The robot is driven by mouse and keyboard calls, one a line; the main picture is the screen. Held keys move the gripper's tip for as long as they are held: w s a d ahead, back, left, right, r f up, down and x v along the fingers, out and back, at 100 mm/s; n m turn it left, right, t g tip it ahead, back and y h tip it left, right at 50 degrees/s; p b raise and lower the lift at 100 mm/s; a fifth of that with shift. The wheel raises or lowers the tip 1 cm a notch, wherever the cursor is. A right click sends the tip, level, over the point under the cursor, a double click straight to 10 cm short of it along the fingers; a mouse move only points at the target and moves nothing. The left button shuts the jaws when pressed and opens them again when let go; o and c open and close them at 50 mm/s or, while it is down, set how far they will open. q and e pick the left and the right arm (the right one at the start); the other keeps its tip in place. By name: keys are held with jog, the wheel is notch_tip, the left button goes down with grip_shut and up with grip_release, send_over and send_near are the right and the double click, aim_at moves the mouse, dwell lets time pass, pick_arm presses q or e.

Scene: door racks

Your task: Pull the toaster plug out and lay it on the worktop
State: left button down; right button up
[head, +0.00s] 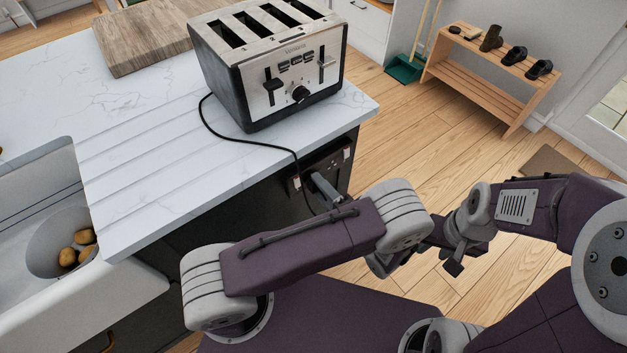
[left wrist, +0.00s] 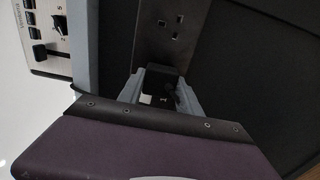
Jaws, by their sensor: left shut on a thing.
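The silver and black toaster (head: 268,62) stands on the white worktop (head: 180,160). Its black cord (head: 240,140) runs over the worktop edge to the socket plate (head: 335,160) on the dark side panel below. My left gripper (head: 318,183) is at this plate. In the left wrist view, my left gripper (left wrist: 160,88) is shut on the black plug (left wrist: 158,78), one grey finger on each side. The plug is against or very near the plate; I cannot tell whether its pins are in. My right gripper (head: 455,262) hangs over the floor, away from the plug; its fingers are unclear.
An empty socket (left wrist: 172,25) shows on the plate beside the plug. A wooden board (head: 140,40) lies behind the toaster's left side. The sink (head: 40,240) with potatoes is at the left. The worktop in front of the toaster is mostly clear. A shoe rack (head: 490,80) stands farther back.

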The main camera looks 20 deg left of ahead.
pick_arm(q)
jog(key=shift+v, duration=2.75)
jog(key=shift+d, duration=0.1)
jog(key=v, duration=0.3)
notch_tip(320, 180, up, 21)
jog(key=p, duration=1.9)
jog(key=shift+d, duration=0.1)
